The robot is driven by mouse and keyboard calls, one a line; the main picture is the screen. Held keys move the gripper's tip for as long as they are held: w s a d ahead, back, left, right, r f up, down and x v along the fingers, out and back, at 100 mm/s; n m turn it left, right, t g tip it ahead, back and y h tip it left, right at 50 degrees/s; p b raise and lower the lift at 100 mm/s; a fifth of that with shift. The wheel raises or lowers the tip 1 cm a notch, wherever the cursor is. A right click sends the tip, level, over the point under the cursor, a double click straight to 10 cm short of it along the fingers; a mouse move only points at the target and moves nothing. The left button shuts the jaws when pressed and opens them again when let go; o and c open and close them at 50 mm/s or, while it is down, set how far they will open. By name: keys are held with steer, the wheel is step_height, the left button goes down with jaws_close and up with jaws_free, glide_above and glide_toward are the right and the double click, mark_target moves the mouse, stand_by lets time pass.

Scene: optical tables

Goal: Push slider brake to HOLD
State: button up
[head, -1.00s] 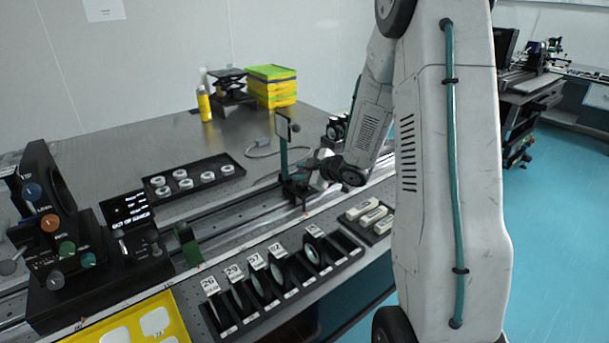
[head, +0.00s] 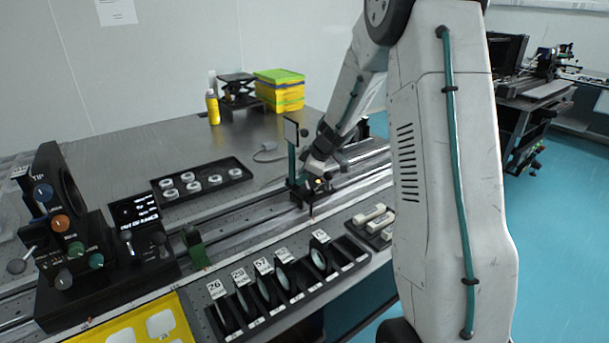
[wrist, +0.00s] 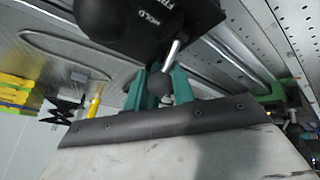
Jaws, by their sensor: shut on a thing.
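The slider (head: 308,197) is a black carriage on the long rail, with a green post and an upright plate (head: 291,132). In the wrist view, its dark body (wrist: 135,22) carries the words HOLD (wrist: 152,19) and FREE, the latter partly cut off. The brake lever (wrist: 171,54) is a bright rod ending in a dark ball knob (wrist: 158,84). My gripper (wrist: 160,88) has its teal fingers shut on the knob, one on each side. Which label the lever stands at, I cannot tell. In the head view my gripper (head: 318,176) is at the slider, its fingertips small and partly hidden.
A rack of numbered lenses (head: 285,284) stands in front of the rail. A tray of white rings (head: 203,181) lies behind it. A green rail piece (head: 195,247) and a black unit with knobs (head: 75,240) stand to the left. A small tray with white blocks (head: 372,222) is at right.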

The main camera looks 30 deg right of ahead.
steer(key=shift+w, duration=0.1)
stand_by(0.4)
steer(key=o, duration=1)
steer(key=shift+c, duration=0.2)
steer(key=v, duration=0.7)
steer(key=shift+r, duration=0.35)
